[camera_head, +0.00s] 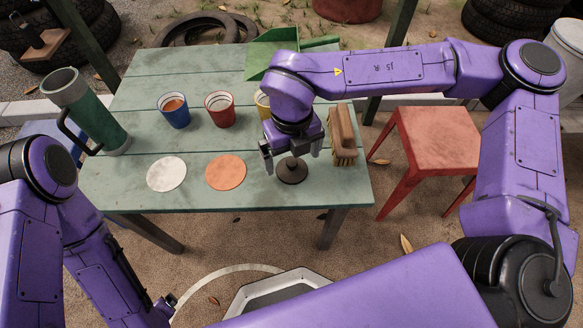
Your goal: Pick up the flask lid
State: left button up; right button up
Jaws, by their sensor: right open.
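The flask lid (292,171) is a dark brown disc with a knob, lying on the green table (140,205) near its front edge, right of the middle. My right gripper (292,158) is directly above the lid with its jaws open, one finger on each side of the knob. I cannot tell whether the fingers touch the lid. The flask (97,118) is a green and grey cylinder with a black handle at the table's left end, and its top is open. My left arm comes in at the lower left, but its gripper is not visible.
A blue cup (174,113), a red cup (220,111) and a partly hidden yellow cup (263,104) stand mid-table. White (167,174) and orange (226,172) coasters lie in front. A brush (343,138) is close right of my right gripper. A red stool (437,137) stands right.

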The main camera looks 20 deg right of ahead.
aim_at(292, 162)
jog(key=f, duration=0.2)
jog(key=f+b, duration=0.1)
jog(key=f, duration=0.1)
jog(key=shift+w+d+f, duration=0.1)
jog(key=shift+w, duration=0.2)
jog(key=c, duration=1)
